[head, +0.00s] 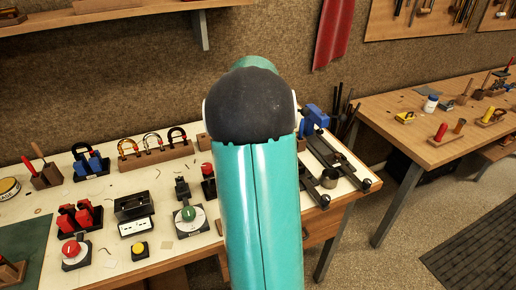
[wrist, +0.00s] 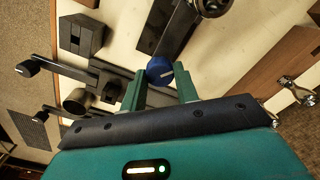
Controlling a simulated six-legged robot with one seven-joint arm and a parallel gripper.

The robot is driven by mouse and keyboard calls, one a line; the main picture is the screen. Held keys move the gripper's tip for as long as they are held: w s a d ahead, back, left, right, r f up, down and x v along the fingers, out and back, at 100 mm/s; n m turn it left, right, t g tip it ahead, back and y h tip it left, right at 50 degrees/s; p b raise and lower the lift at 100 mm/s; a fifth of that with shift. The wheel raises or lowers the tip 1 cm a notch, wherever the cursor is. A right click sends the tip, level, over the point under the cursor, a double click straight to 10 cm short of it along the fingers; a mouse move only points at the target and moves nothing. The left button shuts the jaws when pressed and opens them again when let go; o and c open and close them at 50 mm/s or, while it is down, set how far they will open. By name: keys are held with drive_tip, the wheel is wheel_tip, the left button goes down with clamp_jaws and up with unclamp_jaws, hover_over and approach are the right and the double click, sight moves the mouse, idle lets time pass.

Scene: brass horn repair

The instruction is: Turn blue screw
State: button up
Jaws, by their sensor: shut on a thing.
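The blue screw (wrist: 160,70) has a round blue head with a pale line across its face. It shows in the wrist view at the end of a black bar (wrist: 172,28). My gripper (wrist: 160,84) has its two green fingers on either side of the screw head and is shut on it. In the head view my own teal arm covers the middle of the bench and hides the gripper and the screw.
The pale workbench (head: 20,238) holds a red knob (head: 71,249), a green knob (head: 188,213), a yellow button (head: 139,248) and red blocks (head: 80,217). A black rail fixture (head: 335,160) stands right of my arm, near a blue part (head: 314,117). A wooden table (head: 420,150) stands further right.

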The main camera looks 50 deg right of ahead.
drive_tip(key=m, duration=0.4)
drive_tip(key=shift+m, duration=0.4)
drive_tip(key=m, duration=0.9)
drive_tip(key=shift+a, duration=0.1)
drive_tip(key=shift+m, duration=2.1)
drive_tip(key=o, duration=1)
drive_tip(key=shift+c, duration=0.2)
